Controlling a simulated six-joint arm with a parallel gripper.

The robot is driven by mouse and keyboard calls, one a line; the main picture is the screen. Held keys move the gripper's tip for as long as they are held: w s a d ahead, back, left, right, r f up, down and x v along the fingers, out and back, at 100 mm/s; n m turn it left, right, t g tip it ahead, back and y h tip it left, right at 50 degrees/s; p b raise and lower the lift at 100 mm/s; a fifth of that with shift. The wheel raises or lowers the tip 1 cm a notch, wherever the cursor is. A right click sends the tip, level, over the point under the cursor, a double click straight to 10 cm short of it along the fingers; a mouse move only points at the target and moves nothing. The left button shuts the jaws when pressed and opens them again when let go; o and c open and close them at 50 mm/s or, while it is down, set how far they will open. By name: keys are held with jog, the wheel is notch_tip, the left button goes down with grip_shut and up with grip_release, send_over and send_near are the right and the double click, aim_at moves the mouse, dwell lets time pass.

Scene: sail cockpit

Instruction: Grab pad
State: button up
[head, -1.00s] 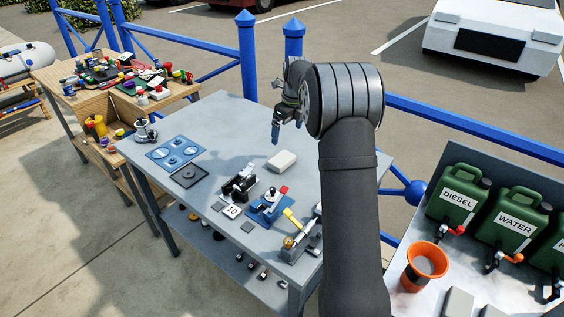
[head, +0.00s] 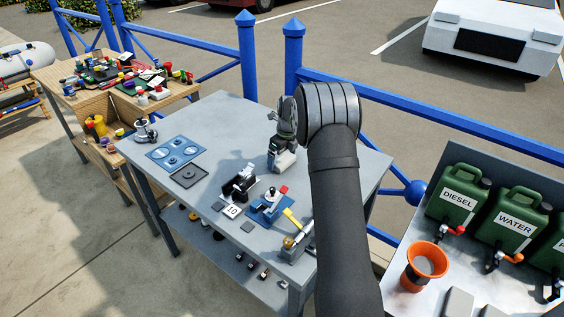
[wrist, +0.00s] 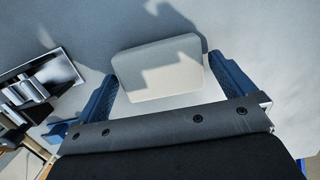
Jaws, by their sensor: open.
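The pad, a pale off-white block with rounded corners, lies flat on the grey table. In the wrist view the pad (wrist: 158,68) sits between the two blue fingers of my gripper (wrist: 162,74), with a narrow gap at each side. In the head view my gripper (head: 280,158) points down over the pad (head: 286,161), which is partly hidden by it. The gripper is open. I cannot tell the exact height of the fingertips above the table.
On the grey table (head: 215,125) stand a black clamp-like device (head: 240,184), a blue-based device with a red handle (head: 268,206) and a blue panel (head: 176,152). Blue railings (head: 430,115) run behind. An orange funnel (head: 424,264) stands right. The table behind the gripper is clear.

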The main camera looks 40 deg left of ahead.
jog(key=shift+c, duration=0.4)
jog(key=c, duration=0.7)
jog(key=shift+r, duration=0.1)
jog(key=shift+r, duration=0.1)
